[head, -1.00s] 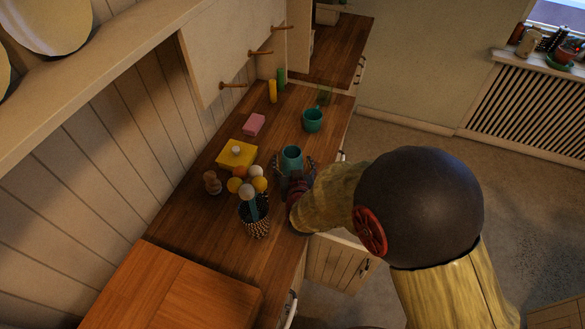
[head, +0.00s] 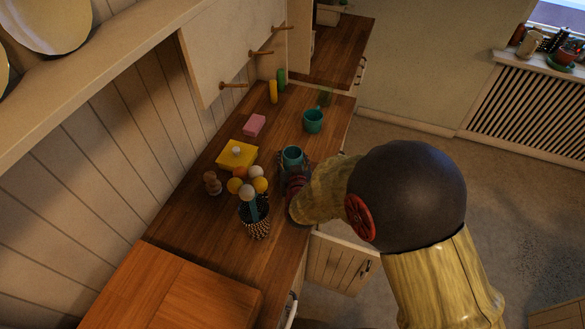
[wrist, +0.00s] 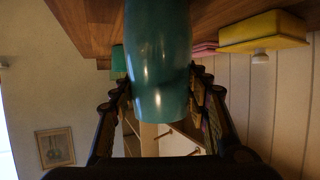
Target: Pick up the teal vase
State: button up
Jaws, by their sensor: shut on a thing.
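The teal vase (head: 292,156) stands on the wooden counter in the head view, its open top showing above my gripper. In the wrist view the vase (wrist: 158,60) fills the upper middle, glossy and seen close up. My gripper (head: 294,172) is at the vase from the near side. In the wrist view its two dark fingers lie on either side of the vase, shut on it. The vase looks upright. Its lower part is hidden by my gripper in the head view, so I cannot tell whether its base touches the counter.
A patterned holder (head: 256,222) with round-headed items stands close in front of the vase. A yellow box (head: 236,156), a brown figure (head: 212,183), a pink block (head: 254,125) and a teal mug (head: 313,120) are also on the counter (head: 205,225). A cabinet door (head: 338,265) hangs open below.

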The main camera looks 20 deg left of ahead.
jog(key=c, duration=0.9)
jog(key=shift+r, duration=0.1)
